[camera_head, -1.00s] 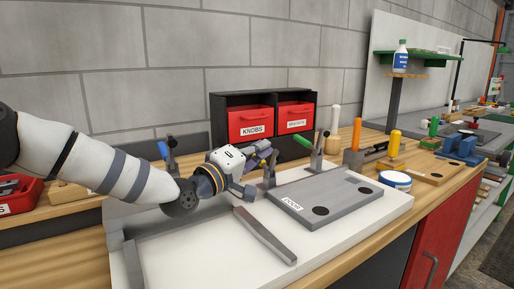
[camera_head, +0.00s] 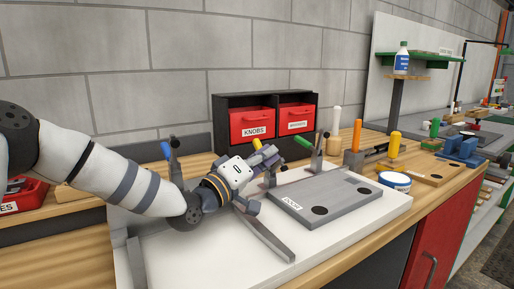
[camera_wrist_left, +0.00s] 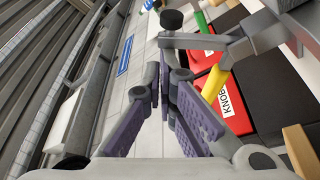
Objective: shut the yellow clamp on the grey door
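The grey door (camera_head: 345,190) is a flat plate with two dark round holes, lying on a white board. The yellow clamp (camera_head: 257,144) stands at its back left edge; its handle is raised and tilted, and its lower part is partly hidden. Its yellow handle also shows in the left wrist view (camera_wrist_left: 215,82), to the right of the fingers. My left gripper (camera_head: 272,157) is beside the clamp, purple pads close together with nothing seen between them. It also shows in the left wrist view (camera_wrist_left: 168,88). I cannot tell whether it touches the handle. My right gripper is out of view.
A green-handled clamp (camera_head: 303,141) stands at the door's back edge, and a blue-handled one (camera_head: 165,150) farther left. Behind is a black rack with red bins (camera_head: 252,122). A loose grey strip (camera_head: 268,240) lies in front of my gripper. A round tub (camera_head: 395,181) is right of the door.

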